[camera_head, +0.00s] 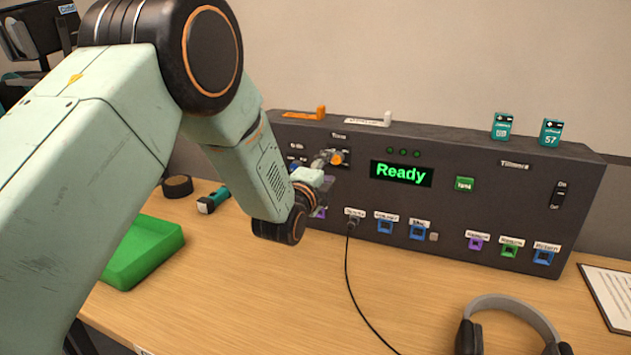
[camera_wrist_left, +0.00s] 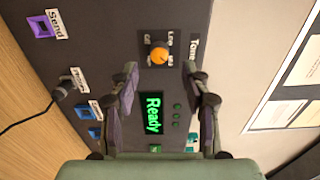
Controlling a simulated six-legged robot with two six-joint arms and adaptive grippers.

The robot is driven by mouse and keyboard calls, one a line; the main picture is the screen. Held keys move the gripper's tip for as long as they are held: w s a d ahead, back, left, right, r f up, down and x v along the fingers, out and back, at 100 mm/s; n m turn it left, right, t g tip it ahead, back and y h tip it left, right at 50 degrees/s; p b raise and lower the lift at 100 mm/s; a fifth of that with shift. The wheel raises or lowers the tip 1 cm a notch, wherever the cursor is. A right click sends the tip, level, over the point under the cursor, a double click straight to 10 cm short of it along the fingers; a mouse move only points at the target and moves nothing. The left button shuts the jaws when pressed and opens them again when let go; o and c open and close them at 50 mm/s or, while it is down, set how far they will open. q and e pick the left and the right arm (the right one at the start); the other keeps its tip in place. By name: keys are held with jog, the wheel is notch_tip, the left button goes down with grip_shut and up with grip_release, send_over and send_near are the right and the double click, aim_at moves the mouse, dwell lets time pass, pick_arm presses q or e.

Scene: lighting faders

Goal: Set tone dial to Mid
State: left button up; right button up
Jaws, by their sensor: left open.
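The tone dial (camera_head: 337,158) is an orange knob on the upper left of the dark console (camera_head: 440,220), under a label reading Tone. In the left wrist view the dial (camera_wrist_left: 159,54) sits among small position labels, too blurred to read surely. I cannot tell which position its pointer marks. My left gripper (camera_head: 326,172) is close in front of the panel by the dial. In the left wrist view its fingers (camera_wrist_left: 163,75) are apart, with the knob showing just beyond and between them. Nothing is between the fingers. My right gripper is not in view.
A green Ready display (camera_head: 402,174) is right of the dial. A black cable (camera_head: 348,270) hangs from a lower socket onto the desk. Headphones (camera_head: 510,305) lie front right, a green tray (camera_head: 145,250) front left. Orange and white pieces and two teal blocks sit on the console top.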

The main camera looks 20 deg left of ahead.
pick_arm(q)
jog(key=s, duration=0.7)
jog(key=shift+a, duration=0.15)
